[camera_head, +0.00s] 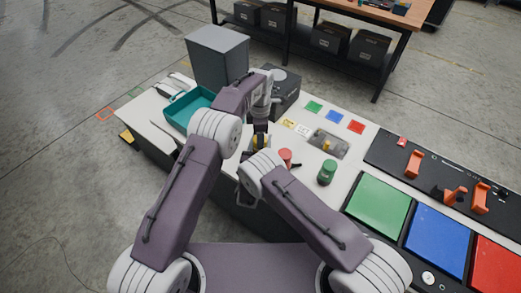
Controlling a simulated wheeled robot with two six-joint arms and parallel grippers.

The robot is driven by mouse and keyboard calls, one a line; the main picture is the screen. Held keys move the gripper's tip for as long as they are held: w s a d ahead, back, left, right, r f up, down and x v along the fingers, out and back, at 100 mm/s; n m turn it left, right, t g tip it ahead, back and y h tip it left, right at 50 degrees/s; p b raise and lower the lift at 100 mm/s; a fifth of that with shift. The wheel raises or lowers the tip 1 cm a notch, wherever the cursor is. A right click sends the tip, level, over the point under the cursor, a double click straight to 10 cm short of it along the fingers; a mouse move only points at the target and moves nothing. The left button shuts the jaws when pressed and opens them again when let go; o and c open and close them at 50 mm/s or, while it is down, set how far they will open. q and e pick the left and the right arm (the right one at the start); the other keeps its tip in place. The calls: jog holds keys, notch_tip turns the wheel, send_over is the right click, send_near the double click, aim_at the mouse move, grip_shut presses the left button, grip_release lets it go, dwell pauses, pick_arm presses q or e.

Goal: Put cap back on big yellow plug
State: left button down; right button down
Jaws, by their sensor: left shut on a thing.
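My left gripper (260,138) points down over the middle of the white table. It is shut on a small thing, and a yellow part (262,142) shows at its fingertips. I cannot tell whether this is the big yellow plug or its cap, as my right arm's elbow partly covers it. A smaller yellow piece (327,146) stands on a grey plate (338,152) to the right. My right arm folds back near the table's front edge, and its gripper is hidden.
A red item (285,155) and a green cylinder (327,172) stand close on the right. A teal tray (176,121), grey bin (217,56) and dark box (286,98) stand behind. Coloured squares and a black panel (440,170) with orange holders lie right.

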pick_arm(q)
jog(key=m, duration=0.6)
jog(key=shift+m, duration=0.4)
jog(key=m, duration=0.3)
jog(key=shift+m, duration=0.3)
jog(key=m, duration=2.5)
jog(key=shift+f+m, duration=0.1)
jog(key=shift+m, duration=0.3)
jog(key=m, duration=0.3)
jog(key=shift+m, duration=0.3)
jog(key=c, duration=0.7)
grip_release()
